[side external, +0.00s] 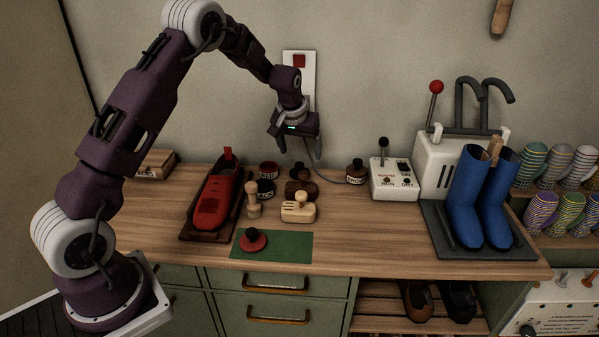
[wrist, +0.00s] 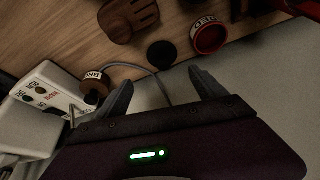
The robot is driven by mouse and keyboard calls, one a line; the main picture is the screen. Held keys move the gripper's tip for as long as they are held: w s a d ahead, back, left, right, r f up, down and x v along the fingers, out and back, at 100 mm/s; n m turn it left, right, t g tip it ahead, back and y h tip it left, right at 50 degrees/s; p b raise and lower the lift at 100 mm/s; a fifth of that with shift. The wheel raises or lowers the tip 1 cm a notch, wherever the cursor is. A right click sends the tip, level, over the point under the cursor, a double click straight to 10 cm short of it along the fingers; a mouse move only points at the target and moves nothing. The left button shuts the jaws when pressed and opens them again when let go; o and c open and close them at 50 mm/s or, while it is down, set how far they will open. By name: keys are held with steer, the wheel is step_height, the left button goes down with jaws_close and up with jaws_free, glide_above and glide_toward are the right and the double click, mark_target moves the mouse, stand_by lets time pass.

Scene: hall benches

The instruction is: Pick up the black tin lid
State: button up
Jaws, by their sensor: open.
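The black tin lid (wrist: 161,54) shows in the wrist view as a small dark disc lying flat on the wooden bench. It lies between a red-rimmed tin (wrist: 208,36) and a brown brush (wrist: 130,20). In the side external view a dark shape (side external: 302,174) behind the brush appears to be the same lid, partly hidden. My gripper (side external: 297,145) is open and empty, well above the back of the bench near the wall. In the wrist view its two fingers (wrist: 162,82) are spread apart, and the lid shows just beyond them, not touched.
A labelled brown tin (side external: 355,172) and a white switch box (side external: 393,180) stand to the right, with a cable along the wall. Blue boots (side external: 465,205) stand far right.

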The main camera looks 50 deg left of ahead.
mark_target(299, 164)
steer(key=x, duration=0.5)
steer(key=s+x, duration=0.1)
steer(key=x, duration=0.1)
steer(key=shift+a+f, duration=0.25)
steer(key=shift+f, duration=0.05)
steer(key=c, duration=1.4)
